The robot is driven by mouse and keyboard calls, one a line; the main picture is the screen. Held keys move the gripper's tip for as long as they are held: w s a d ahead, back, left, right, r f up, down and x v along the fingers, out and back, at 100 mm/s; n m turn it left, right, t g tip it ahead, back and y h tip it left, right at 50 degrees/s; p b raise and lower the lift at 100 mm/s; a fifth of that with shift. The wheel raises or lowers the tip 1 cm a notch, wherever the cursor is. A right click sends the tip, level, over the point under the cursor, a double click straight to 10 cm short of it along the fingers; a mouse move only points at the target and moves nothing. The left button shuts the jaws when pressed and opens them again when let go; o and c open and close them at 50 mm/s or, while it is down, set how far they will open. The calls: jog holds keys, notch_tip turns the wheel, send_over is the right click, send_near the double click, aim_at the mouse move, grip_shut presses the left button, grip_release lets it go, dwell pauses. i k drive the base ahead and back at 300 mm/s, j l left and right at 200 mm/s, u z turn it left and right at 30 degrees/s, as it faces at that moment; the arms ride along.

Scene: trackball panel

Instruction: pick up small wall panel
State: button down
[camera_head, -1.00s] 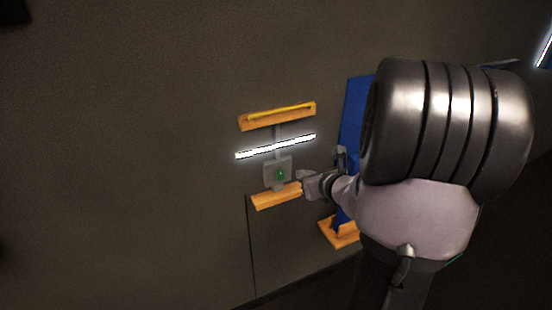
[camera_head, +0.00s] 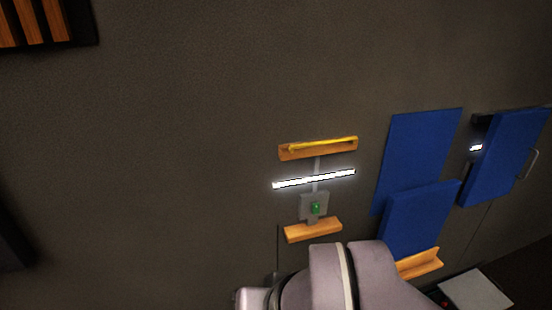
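Three blue panels are on the right of the head view, and I cannot tell which one is the small wall panel. One blue panel (camera_head: 417,146) is flat against the wall. A second blue panel (camera_head: 418,218) stands in front of its lower part, above an orange ledge (camera_head: 420,264). A third blue panel (camera_head: 504,160) is further right, near a metal handle. My arm (camera_head: 330,280) crosses the bottom middle, below the wall fittings. The fingers of my gripper do not show, so what they hold cannot be seen.
Left of the blue panels, a yellow bar lies on an orange shelf (camera_head: 290,153), above a bright light strip (camera_head: 314,179). Below is a grey plate (camera_head: 306,205) with a green part, then an orange block (camera_head: 313,230). Brown slats (camera_head: 38,22) are top left.

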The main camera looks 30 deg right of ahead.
aim_at(413, 220)
jog(key=l+z, duration=0.15)
jog(key=z, duration=1.65)
